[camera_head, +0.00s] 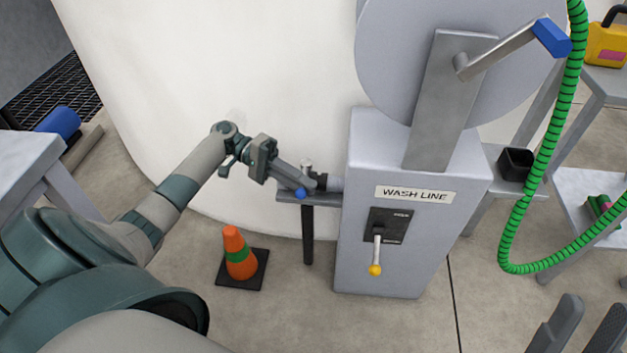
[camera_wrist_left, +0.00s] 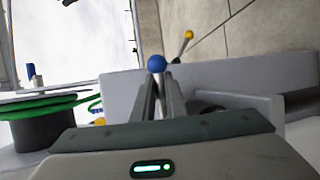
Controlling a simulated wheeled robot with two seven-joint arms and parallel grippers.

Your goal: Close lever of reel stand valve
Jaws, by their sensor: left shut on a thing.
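My left gripper (camera_head: 292,185) is shut at the left side of the grey reel stand (camera_head: 395,260). Its fingers hold a lever with a blue ball knob (camera_head: 300,193), beside a pipe fitting (camera_head: 321,182). In the left wrist view the blue knob (camera_wrist_left: 157,64) shows just past the fingertips (camera_wrist_left: 157,90); the fingers hide most of the lever. The stand's front has a "WASH LINE" label (camera_head: 417,194) and a black plate with a second lever (camera_head: 377,247), which hangs down with a yellow knob (camera_head: 375,270). My right gripper (camera_head: 578,330) is open and empty at bottom right.
An orange cone (camera_head: 238,252) stands on the floor below my left arm. A large white tank (camera_head: 260,80) rises behind. A green hose (camera_head: 520,225) hangs right of the stand. A blue-handled crank (camera_head: 550,38) sticks out above. A grey table (camera_head: 25,160) is at left.

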